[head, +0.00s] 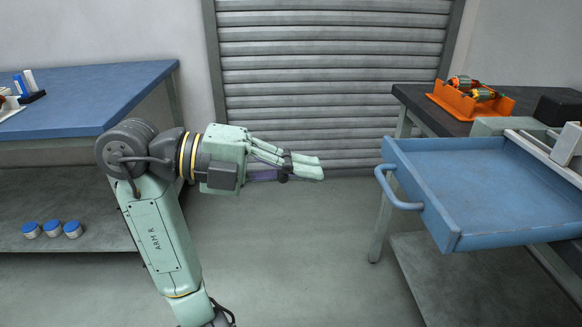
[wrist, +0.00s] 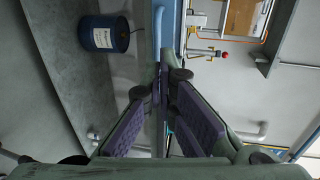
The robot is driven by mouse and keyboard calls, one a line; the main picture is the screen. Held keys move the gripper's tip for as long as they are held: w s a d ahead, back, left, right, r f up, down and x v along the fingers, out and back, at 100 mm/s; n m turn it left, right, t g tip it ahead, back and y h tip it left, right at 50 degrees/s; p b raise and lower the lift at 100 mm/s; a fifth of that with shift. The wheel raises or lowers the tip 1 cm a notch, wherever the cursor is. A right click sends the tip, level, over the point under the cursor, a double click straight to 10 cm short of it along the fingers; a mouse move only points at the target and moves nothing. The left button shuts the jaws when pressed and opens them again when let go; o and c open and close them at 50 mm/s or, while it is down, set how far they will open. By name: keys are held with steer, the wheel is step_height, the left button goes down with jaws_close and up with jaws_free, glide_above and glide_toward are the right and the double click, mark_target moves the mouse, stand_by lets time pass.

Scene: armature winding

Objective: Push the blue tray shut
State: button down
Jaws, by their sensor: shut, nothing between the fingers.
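The blue tray (head: 485,180) is pulled out from the dark-topped bench at the right of the head view. It is empty, and its curved handle (head: 404,204) faces left towards my arm. My gripper (head: 312,169) is shut and empty, pointing right, and appears left of the handle with a gap between them. In the wrist view the shut purple-padded fingers (wrist: 163,72) point towards the tray's blue front (wrist: 178,30) and handle (wrist: 157,28). The fingertips partly cover these, and I cannot tell the exact distance there.
The bench top (head: 432,110) bears an orange holder (head: 468,103) with wound armatures. A blue-topped table (head: 95,90) stands left, with several blue-lidded jars (head: 52,228) on its lower shelf. The wrist view shows a blue drum (wrist: 105,34). Floor between the benches is clear.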

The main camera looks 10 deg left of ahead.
mark_target(492, 185)
steer(key=p+x, duration=0.1)
steer(key=x, duration=0.8)
steer(key=shift+w+d, duration=0.1)
steer(key=shift+d, duration=0.1)
steer(key=shift+d, duration=0.2)
steer(key=r+b+x, duration=0.1)
steer(key=x, duration=0.6)
steer(key=r+b+x, duration=0.2)
steer(key=x, duration=0.5)
steer(key=d+r+b+x, duration=0.1)
steer(key=b+x, duration=0.1)
steer(key=x, duration=0.5)
steer(key=shift+w+d+r, duration=0.2)
steer(key=shift+w+d, duration=0.25)
steer(key=shift+d, duration=0.1)
steer(key=shift+r, duration=0.1)
